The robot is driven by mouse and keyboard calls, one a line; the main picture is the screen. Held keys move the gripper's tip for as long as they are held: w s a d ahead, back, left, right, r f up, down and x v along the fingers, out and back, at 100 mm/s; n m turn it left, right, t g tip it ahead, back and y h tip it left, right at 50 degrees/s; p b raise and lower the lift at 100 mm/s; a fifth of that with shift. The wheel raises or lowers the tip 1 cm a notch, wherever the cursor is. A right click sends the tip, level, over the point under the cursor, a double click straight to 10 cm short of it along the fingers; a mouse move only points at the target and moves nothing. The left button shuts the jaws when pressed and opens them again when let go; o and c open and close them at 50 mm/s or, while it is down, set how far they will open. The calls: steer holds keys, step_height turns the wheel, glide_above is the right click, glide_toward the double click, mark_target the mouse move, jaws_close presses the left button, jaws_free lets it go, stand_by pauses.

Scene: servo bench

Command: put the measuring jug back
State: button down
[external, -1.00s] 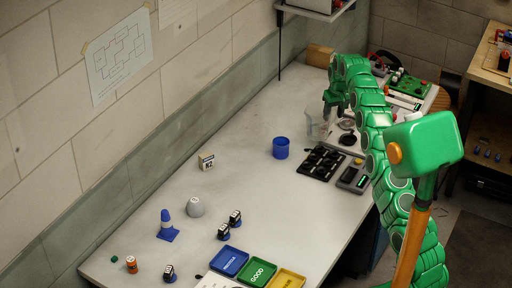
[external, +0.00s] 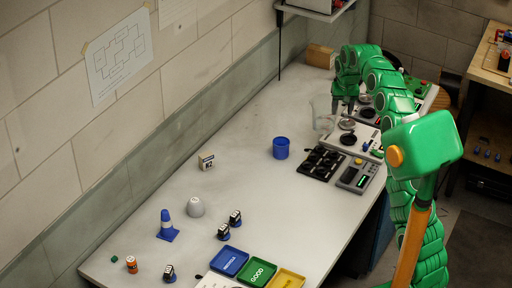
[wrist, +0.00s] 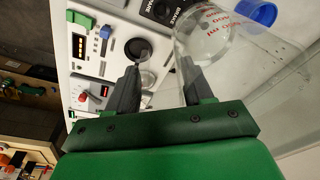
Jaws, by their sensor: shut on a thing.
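The clear measuring jug (external: 320,113) is beside my gripper (external: 346,108), at the far end of the bench in the external view. In the wrist view the see-through jug (wrist: 222,48) with red markings fills the upper right, its round base showing. My gripper (wrist: 161,75) is shut on the jug at its near side, one finger seen against the clear wall. The exact contact is hard to make out through the clear plastic. I cannot tell whether the jug's base touches anything.
A white instrument panel (external: 352,142) with dark round dials lies below my gripper. A wooden block (external: 320,56) lies by the wall.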

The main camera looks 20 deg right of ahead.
steer(key=s+a+n+y, duration=0.1)
steer(key=s+a+n, duration=1)
steer(key=s+a, duration=1.2)
steer(key=shift+g, duration=0.4)
steer(key=shift+w+a+f, duration=1.15)
steer(key=shift+w+f, duration=1.1)
steer(key=shift+w, duration=0.25)
steer(key=shift+w+a+f, duration=1.1)
steer(key=shift+w+f, duration=1.15)
steer(key=shift+w, duration=0.25)
steer(key=shift+w+a+f, duration=1.15)
steer(key=shift+w+f, duration=1.1)
steer(key=shift+w, duration=0.25)
steer(key=shift+f, duration=0.15)
steer(key=shift+c, duration=2.2)
jaws_free()
